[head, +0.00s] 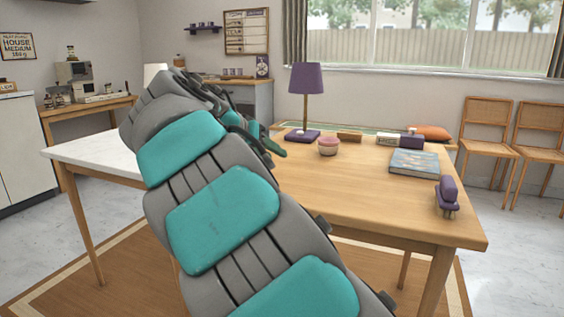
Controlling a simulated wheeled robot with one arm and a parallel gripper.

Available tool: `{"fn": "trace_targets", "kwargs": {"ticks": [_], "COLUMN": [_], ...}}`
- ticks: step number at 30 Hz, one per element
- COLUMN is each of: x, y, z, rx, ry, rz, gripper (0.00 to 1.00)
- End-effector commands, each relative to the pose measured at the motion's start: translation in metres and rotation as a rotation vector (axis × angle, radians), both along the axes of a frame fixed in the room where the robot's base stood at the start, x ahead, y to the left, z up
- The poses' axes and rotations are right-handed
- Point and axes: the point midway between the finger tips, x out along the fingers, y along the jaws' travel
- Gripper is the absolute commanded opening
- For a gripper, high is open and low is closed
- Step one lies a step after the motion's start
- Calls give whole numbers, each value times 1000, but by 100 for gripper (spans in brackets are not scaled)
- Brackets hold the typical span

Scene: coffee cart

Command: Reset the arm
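My arm, grey with teal pads, reaches from the lower right up across the middle of the head view. My gripper (262,140) is at its far end, over the left part of the wooden table (350,205). It is dark with teal parts, seen partly behind the arm. Its fingers are small and overlap the arm links, so I cannot tell if they are apart or hold anything.
On the table stand a purple lamp (305,80), a pink-lidded bowl (328,146), a book (414,163) and a purple stapler-like object (447,194). A white-topped surface (95,150) adjoins on the left. Wooden chairs (487,130) stand at the right. The table's front middle is clear.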

Motion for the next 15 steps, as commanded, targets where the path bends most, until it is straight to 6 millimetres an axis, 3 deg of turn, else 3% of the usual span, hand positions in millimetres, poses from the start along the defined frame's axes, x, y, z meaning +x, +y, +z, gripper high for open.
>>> {"fn": "trace_targets", "kwargs": {"ticks": [8,11,15], "x": [-28,-50,-97], "y": [-74,-111,-163], "z": [-19,-33,-65], "rx": [0,15,61], "ry": [136,214,360], "rz": [-61,-85,-108], "gripper": [38,38,38]}}
